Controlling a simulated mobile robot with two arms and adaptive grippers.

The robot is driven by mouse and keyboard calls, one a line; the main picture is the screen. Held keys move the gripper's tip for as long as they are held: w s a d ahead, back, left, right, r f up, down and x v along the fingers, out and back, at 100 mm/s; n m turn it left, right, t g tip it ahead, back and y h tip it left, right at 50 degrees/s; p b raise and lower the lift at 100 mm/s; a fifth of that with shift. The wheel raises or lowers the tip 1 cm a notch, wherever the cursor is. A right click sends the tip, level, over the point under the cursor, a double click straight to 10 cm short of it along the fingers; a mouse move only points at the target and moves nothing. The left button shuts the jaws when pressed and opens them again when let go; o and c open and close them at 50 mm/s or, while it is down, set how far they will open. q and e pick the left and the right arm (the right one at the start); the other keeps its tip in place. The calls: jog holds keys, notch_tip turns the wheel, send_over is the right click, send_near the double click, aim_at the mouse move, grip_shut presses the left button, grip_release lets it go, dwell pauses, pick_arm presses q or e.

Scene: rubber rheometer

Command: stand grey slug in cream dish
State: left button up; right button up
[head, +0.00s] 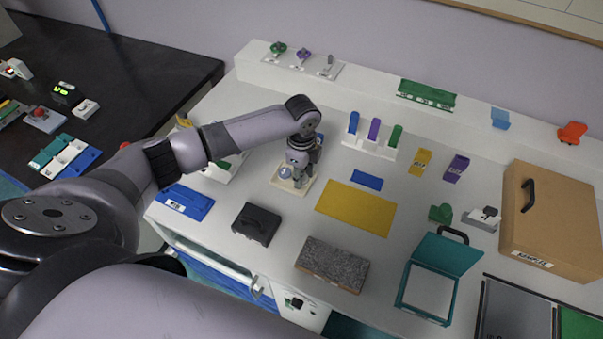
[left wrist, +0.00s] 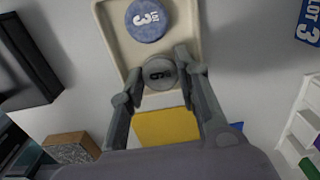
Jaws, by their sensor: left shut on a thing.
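My left gripper (head: 300,172) reaches down over the cream dish (head: 291,187) on the white bench. In the left wrist view, the gripper (left wrist: 160,80) is shut on the grey slug (left wrist: 158,72), a round piece with a dark mark on its top face. The grey slug is over the near half of the cream dish (left wrist: 106,25); I cannot tell if it touches the dish floor. My right gripper is not in view.
A yellow mat (head: 356,208) lies right of the dish, with a blue block (head: 367,181) behind it. A white rack (head: 369,147) holds coloured pieces farther back. A black case (head: 256,225) and a granite slab (head: 332,264) are nearer.

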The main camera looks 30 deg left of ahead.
pick_arm(q)
jog(key=shift+f, duration=0.15)
jog(key=o, duration=0.5)
jog(key=shift+c, duration=0.2)
jog(key=shift+o, duration=0.6)
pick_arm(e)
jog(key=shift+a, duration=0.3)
